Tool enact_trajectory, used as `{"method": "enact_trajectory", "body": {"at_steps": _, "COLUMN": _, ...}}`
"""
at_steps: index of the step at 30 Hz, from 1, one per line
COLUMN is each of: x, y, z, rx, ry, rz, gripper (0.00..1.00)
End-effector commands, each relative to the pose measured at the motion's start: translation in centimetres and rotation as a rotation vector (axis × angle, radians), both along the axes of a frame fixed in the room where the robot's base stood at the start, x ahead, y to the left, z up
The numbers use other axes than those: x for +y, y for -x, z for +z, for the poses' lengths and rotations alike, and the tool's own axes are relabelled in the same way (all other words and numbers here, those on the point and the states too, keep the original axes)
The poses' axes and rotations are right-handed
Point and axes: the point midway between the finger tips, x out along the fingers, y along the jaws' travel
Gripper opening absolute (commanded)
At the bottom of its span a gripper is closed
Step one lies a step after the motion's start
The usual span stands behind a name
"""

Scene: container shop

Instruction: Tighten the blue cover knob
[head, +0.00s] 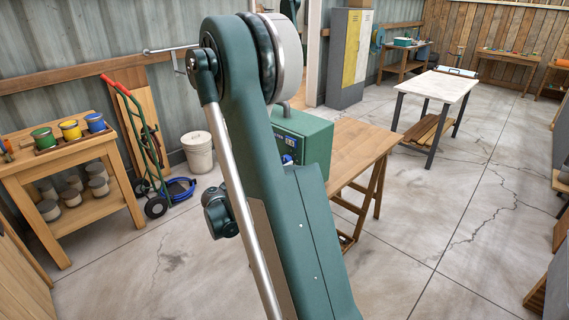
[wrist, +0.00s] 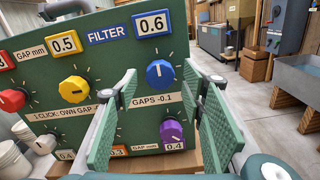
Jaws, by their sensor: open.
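The blue cover knob (wrist: 160,73) is a round knob with a pointer ridge on the green panel (wrist: 115,60) in the wrist view. A blue-framed 0.6 label sits above it, and a "GAPS -0.1" label sits below. My gripper (wrist: 163,86) is open, with one green ribbed pad on each side. The blue knob appears between the pads in the picture, with nothing held. I cannot tell how far the fingertips stand from it. In the head view the green box (head: 315,135) is partly hidden behind my arm, and my gripper is not visible.
A yellow knob (wrist: 74,90) and a red knob (wrist: 12,100) sit left of the blue one; a purple knob (wrist: 172,131) is below it. The box stands on a wooden table (head: 360,150). A white-topped table (head: 440,86) is beyond, with open floor around.

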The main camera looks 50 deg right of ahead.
Motion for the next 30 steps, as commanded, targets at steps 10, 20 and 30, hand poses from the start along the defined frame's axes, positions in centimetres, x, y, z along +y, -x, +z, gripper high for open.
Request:
{"method": "enact_trajectory", "body": {"at_steps": 10, "x": -2.8, "y": 0.0, "z": 0.0, "rx": 0.0, "ry": 0.0, "rz": -0.001, "gripper": 0.41}}
{"method": "enact_trajectory", "body": {"at_steps": 20, "x": -3.1, "y": 0.0, "z": 0.0, "rx": 0.0, "ry": 0.0, "rz": 0.0, "gripper": 0.41}}
{"method": "enact_trajectory", "body": {"at_steps": 30, "x": -3.1, "y": 0.0, "z": 0.0, "rx": 0.0, "ry": 0.0, "rz": 0.0, "gripper": 0.14}}
